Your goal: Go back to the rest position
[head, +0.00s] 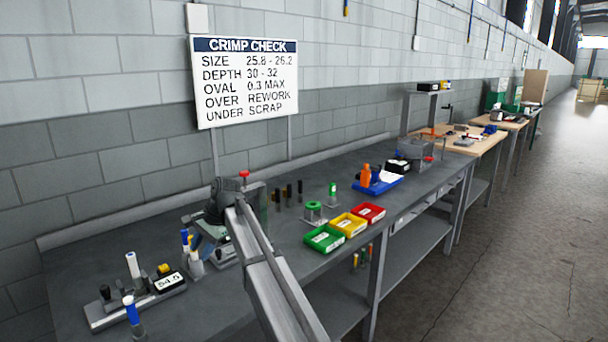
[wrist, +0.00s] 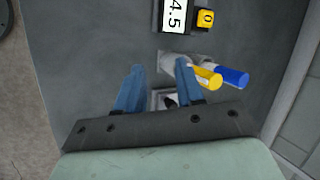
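My gripper (wrist: 160,68) shows in the wrist view with two blue fingers set apart and nothing visibly held between them. A small pale-edged square thing with a dark middle (wrist: 166,100) shows between and below the fingers, partly hidden by the gripper's mounting bar. In the head view my arm reaches over the left part of the grey bench (head: 285,245). The gripper end is low there, close to a holder with blue and yellow markers (head: 187,240), and is partly hidden by the arm. The same markers (wrist: 230,77) lie just right of the fingers in the wrist view.
A gauge with a "54.5" display (head: 170,281) and a blue-capped marker (head: 130,308) stand at front left. Green (head: 323,239), yellow (head: 348,225) and red (head: 370,213) bins line the front edge. A crimp check sign (head: 246,85) stands behind the bench.

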